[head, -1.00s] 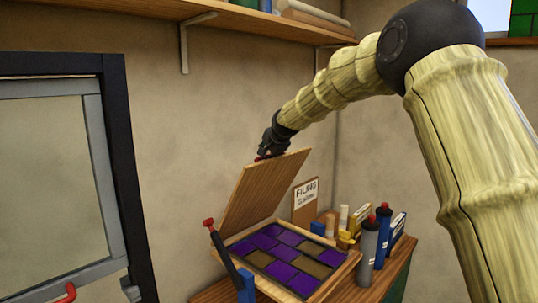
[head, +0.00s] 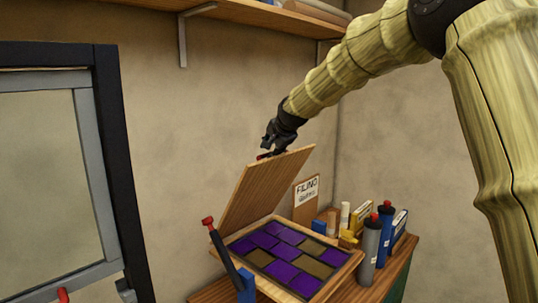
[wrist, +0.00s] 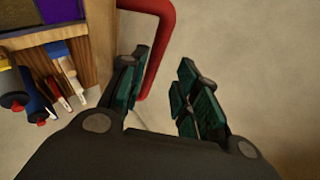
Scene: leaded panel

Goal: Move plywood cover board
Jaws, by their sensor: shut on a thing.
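The plywood cover board (head: 265,190) stands tilted up, its lower edge at the back of a wooden tray (head: 333,283). The tray holds a leaded panel (head: 290,255) of purple and brown pieces, uncovered. My gripper (head: 270,149) is at the board's upper edge, shut on its red handle (head: 263,156). In the wrist view, the red handle (wrist: 160,40) runs down behind the left finger of my gripper (wrist: 160,95). The exact contact is partly hidden. A corner of the leaded panel (wrist: 58,20) shows at upper left there.
A red-topped dark lever (head: 222,245) stands by the tray's left front. Grey (head: 370,243) and blue (head: 384,230) bottles, boxes and a sign (head: 306,191) stand at right. A shelf (head: 250,20) runs above. A dark-framed window or door (head: 115,170) is at left.

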